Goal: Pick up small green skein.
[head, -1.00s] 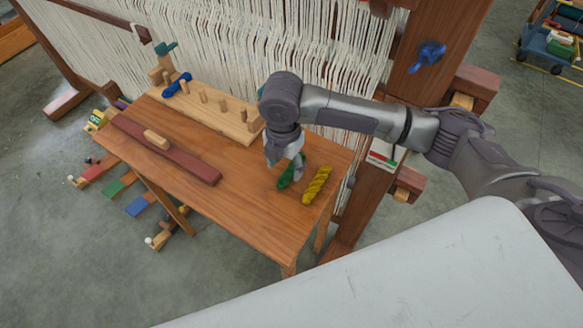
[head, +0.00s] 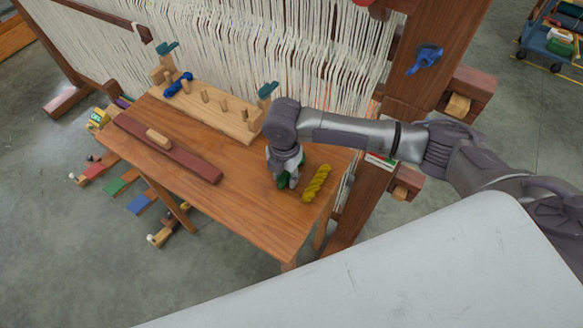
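The small green skein (head: 281,182) lies on the wooden table (head: 240,212), left of a yellow twisted skein (head: 316,183). My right gripper (head: 288,178) points down right over the green skein and covers most of it. Only bits of green show beside and behind the fingers. I cannot tell whether the fingers are closed on it or still apart around it. My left gripper is not in view.
A pegged wooden board (head: 208,107) holding a blue skein (head: 178,84) stands at the back of the table. A dark red bar (head: 168,148) lies at the left. The loom's white warp threads (head: 260,40) rise close behind. The table's front is clear.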

